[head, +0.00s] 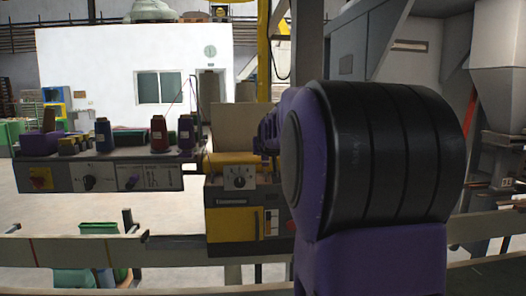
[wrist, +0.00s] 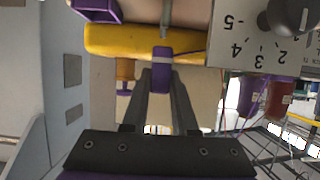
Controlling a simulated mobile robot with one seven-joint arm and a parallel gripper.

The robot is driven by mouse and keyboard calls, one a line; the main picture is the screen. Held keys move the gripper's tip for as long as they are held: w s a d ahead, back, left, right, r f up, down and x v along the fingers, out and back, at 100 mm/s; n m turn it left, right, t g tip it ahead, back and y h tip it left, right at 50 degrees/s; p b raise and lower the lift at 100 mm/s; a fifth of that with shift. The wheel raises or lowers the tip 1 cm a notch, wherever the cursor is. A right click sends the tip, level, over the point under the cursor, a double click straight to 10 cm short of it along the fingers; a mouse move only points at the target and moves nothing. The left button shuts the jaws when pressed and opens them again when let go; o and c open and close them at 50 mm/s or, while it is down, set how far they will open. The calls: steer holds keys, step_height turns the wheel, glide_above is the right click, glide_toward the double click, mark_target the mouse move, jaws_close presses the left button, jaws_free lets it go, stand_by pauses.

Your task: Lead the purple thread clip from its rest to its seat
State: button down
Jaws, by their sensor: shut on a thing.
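In the wrist view my gripper (wrist: 160,82) is shut on the purple thread clip (wrist: 162,56), a small upright block between the fingertips. The clip is in front of the yellow bar (wrist: 115,42); I cannot tell if they touch. A thin purple thread seems to run from the clip to the right. In the head view my own purple and black arm covers much of the machine, and the clip cannot be made out. I cannot identify the rest or the seat for certain.
The numbered dial panel (wrist: 255,38) is close on the right in the wrist view, and a purple bracket (wrist: 97,10) is at top left. In the head view, thread spools (head: 158,135) stand on a control shelf (head: 110,172) left of the yellow-black machine (head: 232,215).

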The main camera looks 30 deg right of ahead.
mark_target(266, 163)
steer(key=shift+f+b, duration=0.9)
steer(key=shift+f, duration=0.75)
